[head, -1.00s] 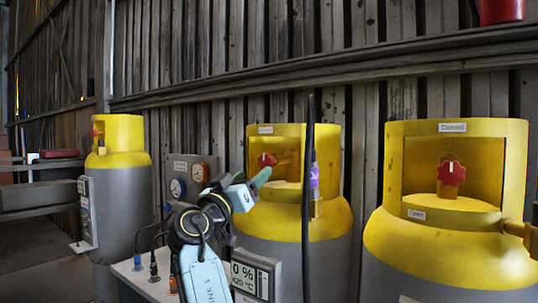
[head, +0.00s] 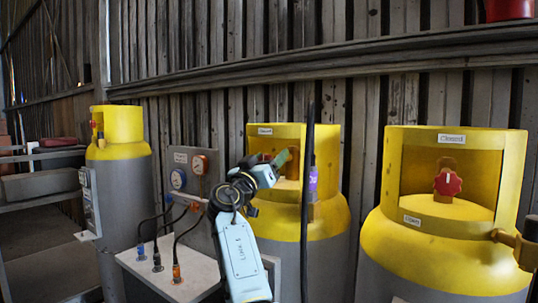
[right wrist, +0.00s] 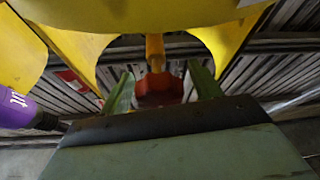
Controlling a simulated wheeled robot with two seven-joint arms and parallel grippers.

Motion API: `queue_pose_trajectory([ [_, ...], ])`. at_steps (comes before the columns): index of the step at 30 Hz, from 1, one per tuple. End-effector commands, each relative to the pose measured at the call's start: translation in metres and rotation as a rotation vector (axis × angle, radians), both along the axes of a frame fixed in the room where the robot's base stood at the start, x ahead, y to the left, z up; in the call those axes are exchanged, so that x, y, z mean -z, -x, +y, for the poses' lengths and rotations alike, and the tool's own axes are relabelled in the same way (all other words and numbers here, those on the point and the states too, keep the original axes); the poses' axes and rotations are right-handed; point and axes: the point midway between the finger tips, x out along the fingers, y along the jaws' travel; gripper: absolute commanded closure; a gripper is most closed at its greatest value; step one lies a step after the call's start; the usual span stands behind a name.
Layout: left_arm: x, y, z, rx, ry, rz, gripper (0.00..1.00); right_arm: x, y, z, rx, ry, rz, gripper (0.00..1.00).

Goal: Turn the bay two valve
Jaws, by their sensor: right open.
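The middle yellow-collared cylinder (head: 325,222) has a valve inside its open collar. Its red handle (right wrist: 158,90) shows in the right wrist view, on a brass-coloured stem (right wrist: 155,52); in the head view it is hidden behind my gripper. My right gripper (head: 281,162) is at the collar opening. In the right wrist view my right gripper (right wrist: 160,78) is open, with one green finger on each side of the red handle. Whether the fingers touch it I cannot tell. My left gripper is not in view.
A dark upright pole or hose (head: 307,200) passes in front of the middle cylinder, beside a purple part (head: 313,183). The right cylinder (head: 440,255) has its own red valve (head: 448,183). A left cylinder (head: 125,190) and a gauge panel (head: 190,178) stand to the left.

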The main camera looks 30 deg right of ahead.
Motion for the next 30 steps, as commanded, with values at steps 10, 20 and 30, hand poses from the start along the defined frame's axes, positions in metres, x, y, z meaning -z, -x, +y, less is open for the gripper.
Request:
queue_pose_trajectory([
  [10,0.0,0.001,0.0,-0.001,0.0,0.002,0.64,0.0,0.0,0.0,0.0,0.0,0.0,0.51],
  [20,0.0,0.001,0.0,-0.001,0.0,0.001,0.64,0.0,0.0,0.0,-0.001,0.0,0.001,0.81],
  [30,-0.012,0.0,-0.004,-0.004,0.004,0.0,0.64,-0.002,-0.001,0.0,0.0,0.039,0.093,0.81],
])
